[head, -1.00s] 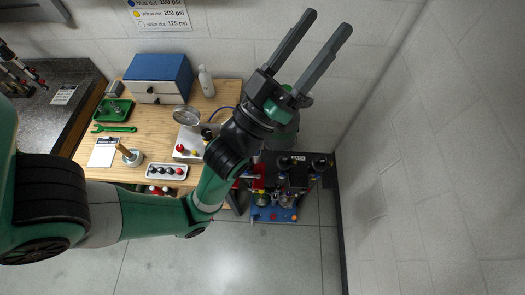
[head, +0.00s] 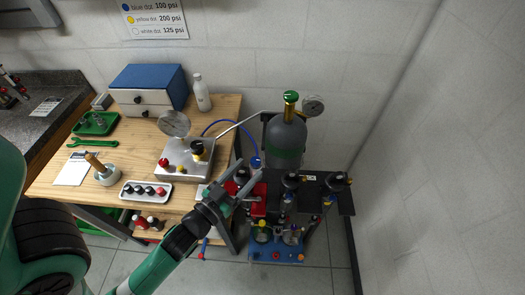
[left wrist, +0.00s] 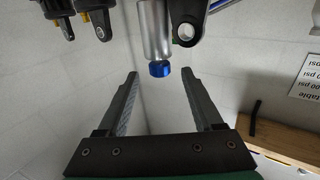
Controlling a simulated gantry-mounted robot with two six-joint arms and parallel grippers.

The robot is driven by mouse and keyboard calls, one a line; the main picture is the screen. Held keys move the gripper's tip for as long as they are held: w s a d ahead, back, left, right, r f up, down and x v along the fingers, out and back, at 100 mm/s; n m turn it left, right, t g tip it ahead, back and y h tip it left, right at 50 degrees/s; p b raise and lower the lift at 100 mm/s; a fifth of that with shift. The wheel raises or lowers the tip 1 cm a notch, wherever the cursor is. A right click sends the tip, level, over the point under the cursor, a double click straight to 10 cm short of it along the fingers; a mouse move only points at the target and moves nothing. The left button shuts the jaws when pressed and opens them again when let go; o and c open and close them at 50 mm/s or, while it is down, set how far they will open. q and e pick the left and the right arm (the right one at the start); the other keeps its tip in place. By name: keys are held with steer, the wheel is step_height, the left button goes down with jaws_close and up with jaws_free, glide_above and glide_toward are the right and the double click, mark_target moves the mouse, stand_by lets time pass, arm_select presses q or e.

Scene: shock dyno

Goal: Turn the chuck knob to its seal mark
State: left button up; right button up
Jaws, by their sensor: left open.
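A blue knob (left wrist: 159,69) caps a silver cylinder (left wrist: 154,30) in the left wrist view, where the picture is upside down. It appears in the head view as a blue cap (head: 257,162) at the end of a blue hose, beside the red clamp block (head: 258,198); I take it for the chuck knob. Its seal mark cannot be made out. My left gripper (head: 251,171) is open and empty, pointing at the stand. In the left wrist view its fingers (left wrist: 162,84) are spread either side of the knob's line, touching nothing. My right gripper is out of view.
A grey gas bottle (head: 285,140) with a gauge stands behind the dark stand (head: 322,190). Left of it, the wooden bench (head: 135,155) holds a metal gauge box (head: 186,158), a tray of knobs (head: 146,191) and a blue-topped cabinet (head: 150,82).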

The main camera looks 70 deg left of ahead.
mark_target(259, 158)
arm_select(q)
steer(key=x, duration=0.8)
steer(key=shift+p, duration=0.3)
jaws_close()
